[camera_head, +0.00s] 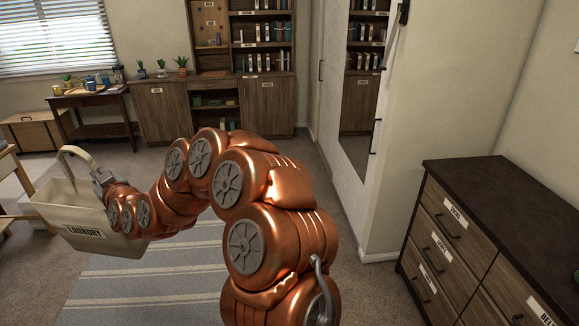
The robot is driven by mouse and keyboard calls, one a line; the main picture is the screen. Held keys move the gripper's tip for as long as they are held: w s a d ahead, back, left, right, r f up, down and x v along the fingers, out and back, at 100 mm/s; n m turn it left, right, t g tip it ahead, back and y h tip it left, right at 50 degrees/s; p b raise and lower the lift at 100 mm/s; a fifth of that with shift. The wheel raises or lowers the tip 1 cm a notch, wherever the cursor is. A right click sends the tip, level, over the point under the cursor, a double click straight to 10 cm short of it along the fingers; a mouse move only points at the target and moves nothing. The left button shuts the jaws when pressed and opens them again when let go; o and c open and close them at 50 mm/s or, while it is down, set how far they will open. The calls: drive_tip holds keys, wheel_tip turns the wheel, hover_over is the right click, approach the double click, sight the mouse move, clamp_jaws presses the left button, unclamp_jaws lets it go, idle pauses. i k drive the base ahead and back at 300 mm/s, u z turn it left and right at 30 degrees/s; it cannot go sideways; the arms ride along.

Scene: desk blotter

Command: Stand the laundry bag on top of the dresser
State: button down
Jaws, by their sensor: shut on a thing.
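The laundry bag (84,234) is a cream, basket-shaped bag with a raised handle and a dark LAUNDRY label, at the left of the head view. My gripper (99,180) is at the bag's upper right edge and is shut on it. The exact grip spot is too small to tell. The bag looks upright and appears held above the floor. Part of its right side is hidden behind my copper arm. The dresser (493,185) stands at the right, with a dark, bare top and labelled wooden drawers.
A striped rug (150,275) lies on the carpet beneath my arm. A mirrored door (360,105) and wall stand between the back of the room and the dresser. A desk (95,100), a wooden chest (35,130) and a shelf unit (262,95) are at the back.

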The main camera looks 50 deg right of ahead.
sight(511, 216)
drive_tip(key=u, duration=0.7)
drive_tip(key=k, duration=1.2)
drive_tip(key=z, duration=1.55)
